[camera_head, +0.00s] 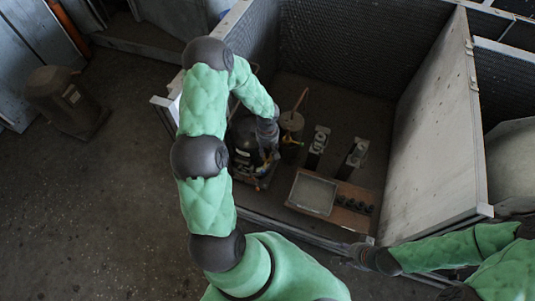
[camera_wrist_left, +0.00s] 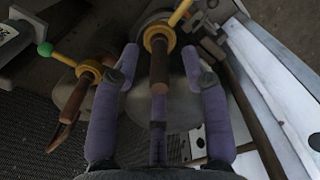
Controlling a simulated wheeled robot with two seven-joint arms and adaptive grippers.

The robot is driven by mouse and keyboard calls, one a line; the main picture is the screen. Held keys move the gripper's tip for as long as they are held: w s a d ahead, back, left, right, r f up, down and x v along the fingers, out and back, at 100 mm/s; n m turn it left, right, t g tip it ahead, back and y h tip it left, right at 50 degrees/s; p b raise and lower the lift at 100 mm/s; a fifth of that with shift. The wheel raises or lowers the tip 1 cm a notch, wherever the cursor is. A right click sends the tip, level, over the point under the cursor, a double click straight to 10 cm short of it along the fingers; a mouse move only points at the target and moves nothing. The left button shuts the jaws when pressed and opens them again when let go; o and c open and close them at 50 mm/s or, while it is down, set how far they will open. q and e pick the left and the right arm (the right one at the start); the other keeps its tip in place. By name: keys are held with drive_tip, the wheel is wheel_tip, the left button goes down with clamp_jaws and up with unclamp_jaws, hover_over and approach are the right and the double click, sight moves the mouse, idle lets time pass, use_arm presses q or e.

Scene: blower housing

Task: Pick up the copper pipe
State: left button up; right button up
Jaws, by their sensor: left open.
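Several copper-brown pipes are in view and I cannot tell which one is meant. In the left wrist view, a short copper pipe (camera_wrist_left: 158,78) with a brass collar lies between the fingers of my open left gripper (camera_wrist_left: 160,56), with gaps on both sides. A second copper pipe (camera_wrist_left: 76,98) with a brass collar is to the left, and a longer brown pipe (camera_wrist_left: 250,105) is to the right. In the head view, a thin copper pipe (camera_head: 301,99) rises by a grey canister. My left gripper (camera_head: 267,154) is over the dark compressor (camera_head: 244,140). My right gripper (camera_head: 360,256) is at the housing's front edge, its fingers unclear.
The housing has a tall grey panel (camera_head: 436,130) at the right and mesh walls behind. Two small metal parts (camera_head: 318,140) and a brown board with a grey plate (camera_head: 313,194) sit inside. A dark canister (camera_head: 66,98) stands on open floor at left.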

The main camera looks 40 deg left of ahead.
sight(267, 152)
use_arm(q)
drive_tip(key=shift+f+b, duration=0.45)
drive_tip(key=shift+f, duration=1.1)
clamp_jaws()
drive_tip(key=shift+r, duration=0.1)
